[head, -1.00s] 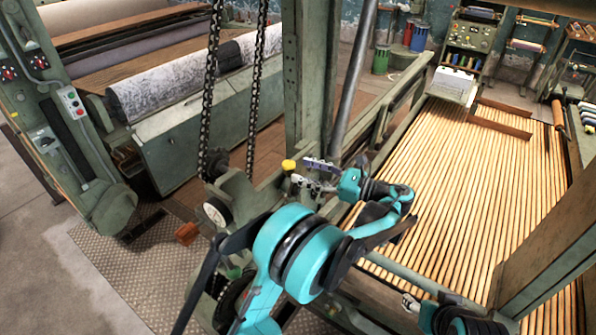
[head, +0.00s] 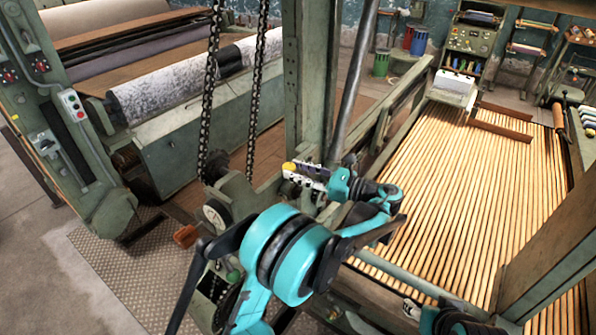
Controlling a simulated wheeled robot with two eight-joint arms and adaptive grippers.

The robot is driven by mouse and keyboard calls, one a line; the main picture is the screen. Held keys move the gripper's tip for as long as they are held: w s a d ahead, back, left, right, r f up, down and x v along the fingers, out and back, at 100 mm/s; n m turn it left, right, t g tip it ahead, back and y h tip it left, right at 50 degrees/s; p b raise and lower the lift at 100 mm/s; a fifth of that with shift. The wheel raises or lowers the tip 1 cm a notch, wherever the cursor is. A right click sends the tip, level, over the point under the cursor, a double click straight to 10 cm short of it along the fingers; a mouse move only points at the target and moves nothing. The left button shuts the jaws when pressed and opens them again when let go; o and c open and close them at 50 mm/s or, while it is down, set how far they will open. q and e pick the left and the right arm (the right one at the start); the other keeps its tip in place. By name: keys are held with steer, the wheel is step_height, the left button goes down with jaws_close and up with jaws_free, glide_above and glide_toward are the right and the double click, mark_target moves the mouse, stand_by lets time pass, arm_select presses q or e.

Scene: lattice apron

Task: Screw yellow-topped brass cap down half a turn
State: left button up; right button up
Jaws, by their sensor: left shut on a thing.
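The yellow-topped cap (head: 289,167) sits at the upper end of the green machine bracket, left of the upright post's foot. Only its yellow top shows clearly; the brass part is hidden behind the fingers. My left gripper (head: 296,174) reaches it from the right, with its pale, dark-spotted fingers at the cap, and is shut on it. At the bottom edge, part of my right arm shows, with its gripper (head: 411,306) small and partly cut off; I cannot tell whether its fingers are open.
Two hanging chains (head: 254,90) and a green upright post (head: 307,75) stand close behind the cap. A slanted dark rod (head: 351,85) rises to the right. The slatted wooden bed (head: 460,200) fills the right side. An orange-brown block (head: 186,236) lies lower left.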

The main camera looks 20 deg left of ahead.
arm_select(q)
steer(key=shift+t, duration=0.3)
steer(key=shift+s+a+m+t+h, duration=0.1)
steer(key=shift+s+m+t+h, duration=0.1)
steer(key=shift+m+t+h, duration=0.65)
steer(key=shift+s+a+m+t+h, duration=0.1)
steer(key=shift+s+m+t+h, duration=0.2)
steer(key=shift+m+t, duration=1)
steer(key=shift+s+a+m+t+h, duration=0.1)
steer(key=shift+m+t+h, duration=0.55)
steer(key=shift+t, duration=0.9)
steer(key=o, duration=1.2)
steer(key=shift+c, duration=0.2)
